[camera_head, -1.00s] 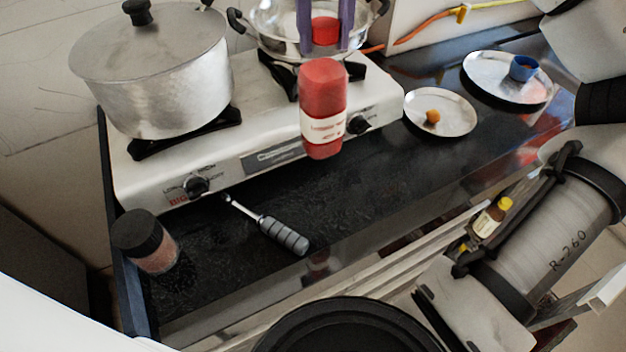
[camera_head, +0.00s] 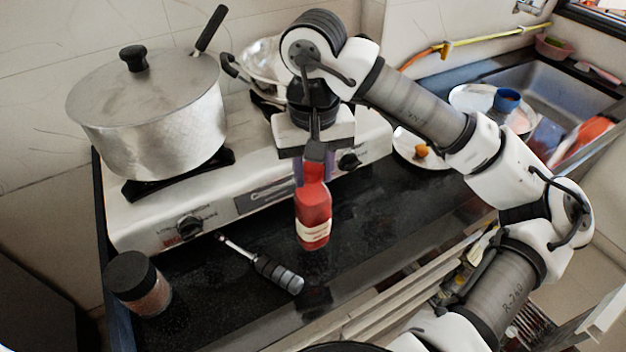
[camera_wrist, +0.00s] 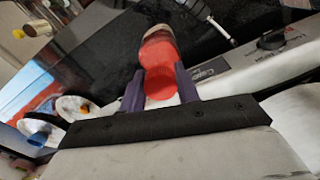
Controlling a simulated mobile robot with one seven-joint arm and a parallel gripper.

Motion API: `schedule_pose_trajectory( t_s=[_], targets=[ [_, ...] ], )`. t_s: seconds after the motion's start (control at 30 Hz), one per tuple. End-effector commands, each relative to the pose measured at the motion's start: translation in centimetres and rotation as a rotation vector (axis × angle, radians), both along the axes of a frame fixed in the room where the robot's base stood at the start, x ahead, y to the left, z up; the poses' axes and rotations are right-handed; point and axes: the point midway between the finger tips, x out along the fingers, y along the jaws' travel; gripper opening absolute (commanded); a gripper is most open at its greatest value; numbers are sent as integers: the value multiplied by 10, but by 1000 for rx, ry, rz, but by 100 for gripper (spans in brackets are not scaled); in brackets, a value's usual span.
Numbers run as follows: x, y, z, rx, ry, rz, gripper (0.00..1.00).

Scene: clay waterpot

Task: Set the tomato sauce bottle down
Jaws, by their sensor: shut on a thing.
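The red tomato sauce bottle (camera_head: 313,214) with a pale label hangs upright in the head view, in front of the stove and over the black counter. My gripper (camera_head: 314,172) comes down from above, with its purple fingers shut on the bottle's upper part. In the wrist view, the bottle (camera_wrist: 158,52) lies between the two fingers of my gripper (camera_wrist: 161,82). Its base is close to the counter (camera_head: 375,215) in the picture; I cannot tell whether it touches.
A dark-handled tool (camera_head: 275,272) lies left of the bottle. A black-lidded jar (camera_head: 138,284) stands at the front left. The stove (camera_head: 215,205) bears a large pot (camera_head: 150,125) and a pan (camera_head: 262,65). A plate (camera_head: 408,148) is at right. Counter right of the bottle is clear.

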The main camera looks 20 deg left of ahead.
Motion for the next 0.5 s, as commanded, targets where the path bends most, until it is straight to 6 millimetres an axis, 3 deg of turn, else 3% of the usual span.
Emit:
schedule_pose_trajectory(
  t_s=[0.23,0.5],
  targets=[
    [-1,0,-30,2,2,2,0],
    [0,0,-34,1,0,1,0]
  ],
)
